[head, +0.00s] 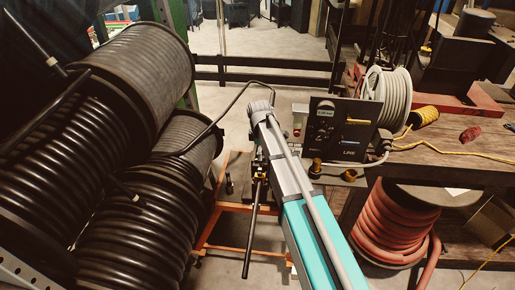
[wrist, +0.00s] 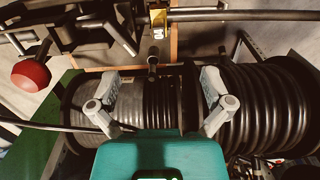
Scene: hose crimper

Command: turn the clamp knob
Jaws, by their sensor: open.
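In the wrist view, my gripper (wrist: 160,80) is open, its two grey fingers wide apart with nothing between them. A small black knob on a short stem (wrist: 152,66) shows just beyond the fingertips, roughly midway between them. It looks apart from both fingers, but the distance is unclear. A similar dark upright knob shows in the head view (head: 229,184), left of my teal arm. A red ball (wrist: 30,75) is at the far left of the wrist view, beside dark metal parts. I cannot tell for certain which is the clamp knob. My arm hides my gripper in the head view.
Large black hose reels (head: 130,190) fill the left. An orange frame (head: 237,248) stands on the floor beside them. A dark control panel (head: 340,128), a white hose reel (head: 387,96) and a wooden bench (head: 450,152) are right of my arm. A dark bar (wrist: 240,14) crosses the wrist view's top.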

